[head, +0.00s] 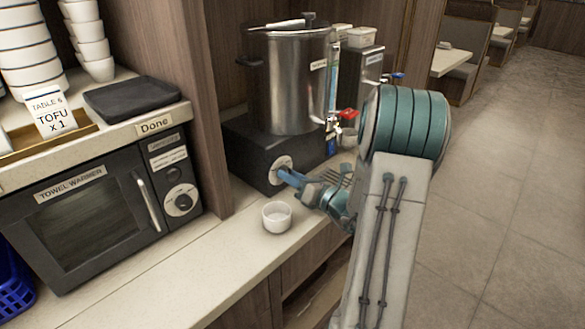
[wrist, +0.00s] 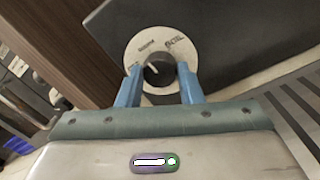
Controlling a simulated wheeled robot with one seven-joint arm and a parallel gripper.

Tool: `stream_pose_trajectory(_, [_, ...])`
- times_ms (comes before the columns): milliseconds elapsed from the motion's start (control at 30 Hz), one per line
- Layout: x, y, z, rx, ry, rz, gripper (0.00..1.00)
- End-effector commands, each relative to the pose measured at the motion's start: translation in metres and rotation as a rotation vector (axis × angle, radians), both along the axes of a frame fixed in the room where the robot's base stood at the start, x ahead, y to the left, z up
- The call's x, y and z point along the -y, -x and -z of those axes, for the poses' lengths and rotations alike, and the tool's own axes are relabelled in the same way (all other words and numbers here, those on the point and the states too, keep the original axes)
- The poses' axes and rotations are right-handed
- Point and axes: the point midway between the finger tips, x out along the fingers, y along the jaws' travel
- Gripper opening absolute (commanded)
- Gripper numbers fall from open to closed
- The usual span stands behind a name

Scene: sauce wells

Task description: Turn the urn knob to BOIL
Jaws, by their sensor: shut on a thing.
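The urn (head: 294,85) is a tall steel pot on a black base (head: 250,155) at the back of the counter. Its knob (wrist: 159,70) is black with a pale pointer line, on a round white dial plate (wrist: 150,45) with printed words. The pointer tilts to the upper left; the words are too blurred to read surely. My gripper (wrist: 160,85) has its blue fingers on both sides of the knob, shut on it. In the head view the gripper (head: 283,175) reaches the dial from the right and hides part of it.
A small white bowl (head: 277,216) stands on the counter just in front of the dial. A towel warmer (head: 90,210) with its own knob is at the left. A tap (head: 331,125) and a red item (head: 347,115) are right of the urn. The front counter is mostly clear.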

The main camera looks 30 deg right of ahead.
Motion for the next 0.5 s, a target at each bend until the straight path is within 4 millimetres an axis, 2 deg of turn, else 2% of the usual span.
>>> stream_pose_trajectory(33, [0.0006,0.0002,-0.0048,-0.018,-0.044,0.002,0.10])
stream_pose_trajectory(500, [0.0003,0.0006,-0.0052,-0.169,-0.463,0.003,0.10])
